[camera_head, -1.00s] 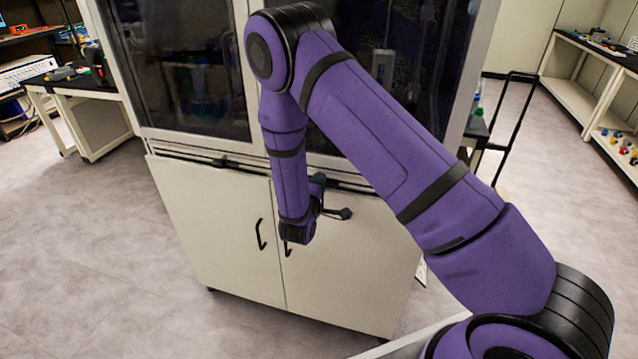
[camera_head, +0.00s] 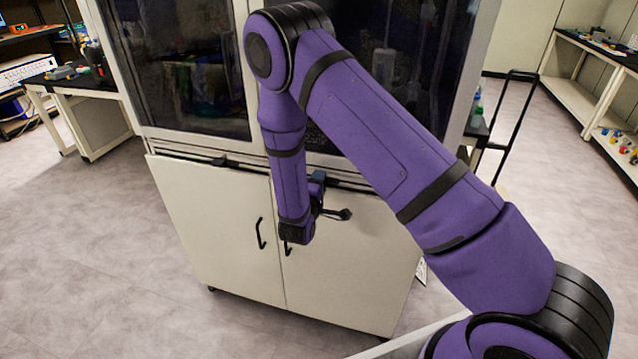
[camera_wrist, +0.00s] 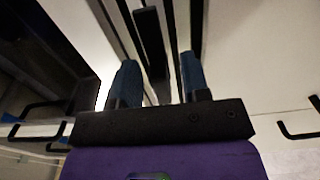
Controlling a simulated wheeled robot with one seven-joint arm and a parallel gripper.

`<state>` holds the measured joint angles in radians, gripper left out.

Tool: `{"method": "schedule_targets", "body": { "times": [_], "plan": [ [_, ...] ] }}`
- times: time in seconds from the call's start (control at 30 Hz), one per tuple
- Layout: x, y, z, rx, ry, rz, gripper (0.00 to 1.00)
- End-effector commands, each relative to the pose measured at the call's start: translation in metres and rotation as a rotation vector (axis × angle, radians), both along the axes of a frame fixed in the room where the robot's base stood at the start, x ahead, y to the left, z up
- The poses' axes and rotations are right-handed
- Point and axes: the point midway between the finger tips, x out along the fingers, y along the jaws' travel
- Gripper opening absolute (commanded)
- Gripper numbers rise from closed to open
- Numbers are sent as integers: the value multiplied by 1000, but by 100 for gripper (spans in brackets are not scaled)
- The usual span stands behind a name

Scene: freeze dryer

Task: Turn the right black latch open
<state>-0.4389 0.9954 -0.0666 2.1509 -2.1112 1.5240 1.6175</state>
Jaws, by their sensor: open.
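The freeze dryer (camera_head: 210,215) stands ahead, with dark glass doors above a cream lower cabinet. My gripper (camera_wrist: 158,64) is open, its two blue fingers spread apart in the wrist view. A black bar-shaped part (camera_wrist: 150,42), which looks like the right latch, lies between and just beyond the fingertips. I cannot tell whether the fingers touch it. In the head view my gripper (camera_head: 318,180) is at the top of the right lower door, mostly behind my purple forearm. The right latch is hidden there. Another black latch (camera_head: 222,162) shows above the left lower door.
Two black door handles, left (camera_head: 260,233) and right (camera_head: 287,249), are on the lower doors. A dark bench (camera_head: 75,80) stands at the left and a shelf unit (camera_head: 590,75) at the right. A black-railed cart (camera_head: 511,125) stands behind the dryer's right side. Floor is clear at the left.

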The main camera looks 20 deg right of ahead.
Motion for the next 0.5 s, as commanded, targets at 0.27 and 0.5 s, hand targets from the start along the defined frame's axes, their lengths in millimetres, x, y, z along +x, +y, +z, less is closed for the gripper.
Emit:
{"method": "schedule_targets", "body": {
  "times": [0.27, 0.5],
  "plan": [
    [-34, 26, 0, 2, 2, 5, 43],
    [-68, 50, 0, 1, 2, 3, 43]
  ]
}}
